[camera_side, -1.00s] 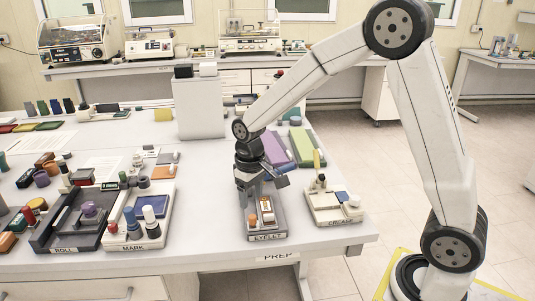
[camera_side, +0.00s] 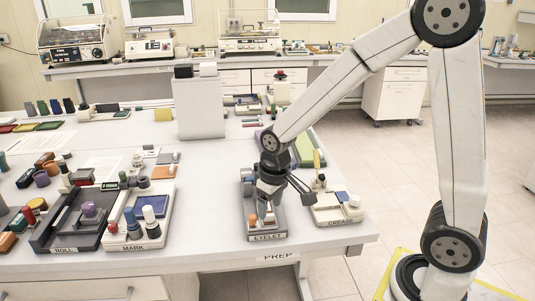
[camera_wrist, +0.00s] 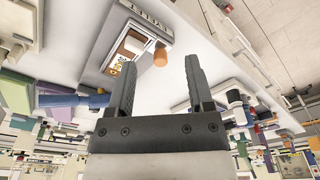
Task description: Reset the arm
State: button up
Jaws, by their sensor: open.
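My gripper (camera_side: 270,209) is above the eyelet station (camera_side: 267,237) in the side view, with its fingers pointing down. In the wrist view my gripper (camera_wrist: 158,85) shows two dark fingers spread apart with nothing between them. The eyelet station (camera_wrist: 117,25) lies beyond the fingertips there, upper left, with an orange cylinder (camera_wrist: 160,57) and a white and brown piece (camera_wrist: 128,46) on it. In the side view my arm hides part of the station.
The crease station (camera_side: 338,207) stands close on the right, with a yellow upright piece. The mark station (camera_side: 137,236) and roll station (camera_side: 65,240) are on the left. A tall grey block (camera_side: 199,105) stands behind. Bare table lies between the mark and eyelet stations.

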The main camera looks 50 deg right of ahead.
jog(key=s+f+t, duration=0.1)
jog(key=s, duration=0.6)
jog(key=shift+s+f, duration=0.15)
jog(key=shift+s, duration=0.1)
